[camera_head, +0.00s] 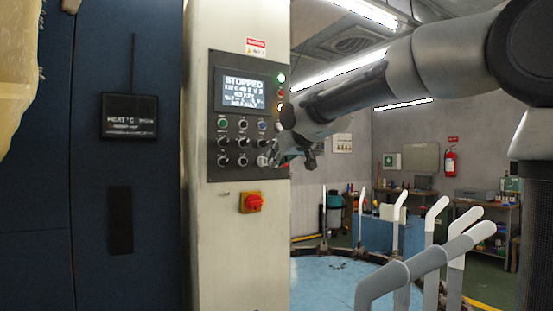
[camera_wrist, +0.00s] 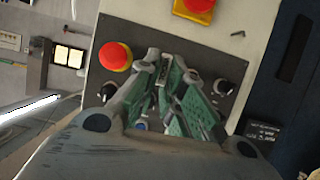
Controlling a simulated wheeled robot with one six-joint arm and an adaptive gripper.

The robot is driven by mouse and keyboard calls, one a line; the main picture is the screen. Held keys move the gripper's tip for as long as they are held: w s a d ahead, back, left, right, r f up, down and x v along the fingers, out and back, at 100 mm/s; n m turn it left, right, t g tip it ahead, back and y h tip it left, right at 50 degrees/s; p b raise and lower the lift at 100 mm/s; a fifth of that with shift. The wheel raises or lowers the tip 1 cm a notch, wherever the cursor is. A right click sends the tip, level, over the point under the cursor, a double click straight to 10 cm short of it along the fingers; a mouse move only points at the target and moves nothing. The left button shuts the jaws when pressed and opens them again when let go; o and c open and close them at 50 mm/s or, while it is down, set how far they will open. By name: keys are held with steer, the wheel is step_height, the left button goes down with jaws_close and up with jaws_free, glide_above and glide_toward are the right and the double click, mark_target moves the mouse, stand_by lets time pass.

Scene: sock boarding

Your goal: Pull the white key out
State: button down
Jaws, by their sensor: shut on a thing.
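The grey control panel (camera_head: 233,170) is on the pale cabinet, with a lit screen (camera_head: 240,90) reading STOPPED and rows of knobs and buttons. My gripper (camera_head: 272,161) is at the panel's lower right. In the wrist view my gripper (camera_wrist: 168,72) has its green-padded fingers close together, tips at the panel face. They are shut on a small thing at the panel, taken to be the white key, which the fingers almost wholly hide. I cannot tell whether it still sits in its lock.
A red mushroom button (camera_wrist: 115,56) is close beside the fingers, and a black knob (camera_wrist: 222,87) is on their other side. A red switch on a yellow plate (camera_head: 252,203) is below the panel. White sock forms (camera_head: 399,207) stand around a blue round table (camera_head: 325,280) at right.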

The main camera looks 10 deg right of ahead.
steer(key=s+d, duration=0.3)
steer(key=s, duration=0.6)
steer(key=s+d, duration=0.3)
steer(key=s, duration=0.7)
steer(key=shift+d, duration=0.1)
stand_by(0.3)
